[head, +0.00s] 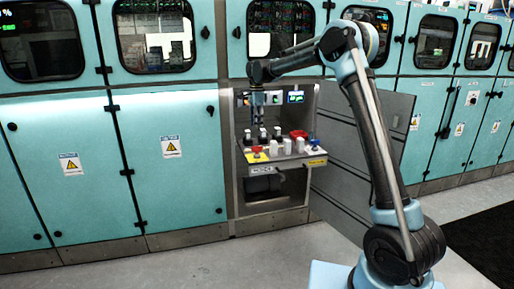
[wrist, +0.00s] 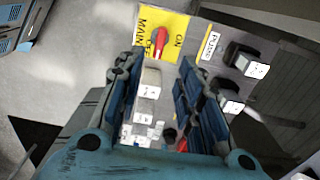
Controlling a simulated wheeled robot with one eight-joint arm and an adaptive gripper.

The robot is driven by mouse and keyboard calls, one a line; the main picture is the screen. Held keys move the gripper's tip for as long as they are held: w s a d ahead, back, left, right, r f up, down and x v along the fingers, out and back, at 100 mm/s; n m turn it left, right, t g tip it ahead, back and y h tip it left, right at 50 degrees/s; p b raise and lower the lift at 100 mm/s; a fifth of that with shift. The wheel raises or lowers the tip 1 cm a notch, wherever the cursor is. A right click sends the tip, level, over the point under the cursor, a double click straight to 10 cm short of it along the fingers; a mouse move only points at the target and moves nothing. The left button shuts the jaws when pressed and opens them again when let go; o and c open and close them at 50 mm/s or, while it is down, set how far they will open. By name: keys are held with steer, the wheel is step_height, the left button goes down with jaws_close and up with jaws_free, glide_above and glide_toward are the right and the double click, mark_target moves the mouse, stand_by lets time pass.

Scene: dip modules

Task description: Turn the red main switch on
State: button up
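The red main switch (wrist: 160,41) sits on a yellow plate (wrist: 180,23) marked MAIN, OFF and ON in the wrist view. Its handle runs roughly up and down in that picture, close beside the word OFF. In the head view the red switch (head: 257,149) is at the left front of the control shelf. My gripper (wrist: 159,62) is open, with its two blue fingers apart and nothing held between them. The switch shows beyond the fingertips, apart from them. In the head view my gripper (head: 257,108) hangs above the left part of the shelf.
Several white-capped black modules (wrist: 247,61) stand on the panel near the switch, some between and beside my fingers in the wrist view. A red part (head: 298,133) sits farther back on the shelf. An open grey door (head: 350,165) stands right of the bay. Teal cabinets (head: 175,170) flank it.

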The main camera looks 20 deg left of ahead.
mark_target(257, 152)
step_height(257, 152, down, 12)
steer(key=shift+f, duration=0.15)
stand_by(0.3)
steer(key=shift+c, duration=0.3)
jaws_close()
steer(key=shift+a, duration=0.1)
